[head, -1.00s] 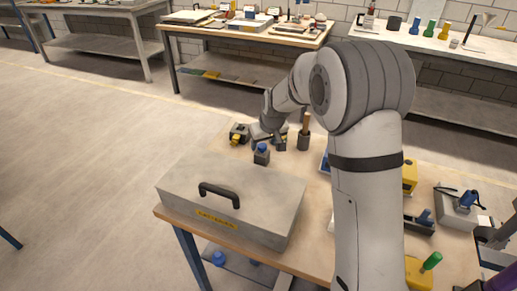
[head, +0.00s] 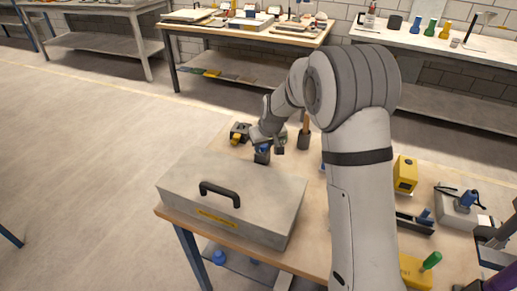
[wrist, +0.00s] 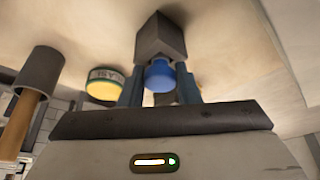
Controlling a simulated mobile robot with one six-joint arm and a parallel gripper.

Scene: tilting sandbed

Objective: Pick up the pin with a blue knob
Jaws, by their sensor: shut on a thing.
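The pin's blue knob (wrist: 158,75) is between the two fingers of my gripper (wrist: 159,86) in the wrist view, and the fingers are shut on it. The knob adjoins a dark grey block (wrist: 161,37); the shaft of the pin cannot be seen. In the head view the block (head: 262,157) stands on the table behind the grey case. My gripper (head: 263,147) is just above it, and mostly covers the knob.
The grey case (head: 270,190) with a black handle lies in front. A yellow and black item (head: 239,134) is to the left. A yellow box (head: 405,174) stands right of my arm.

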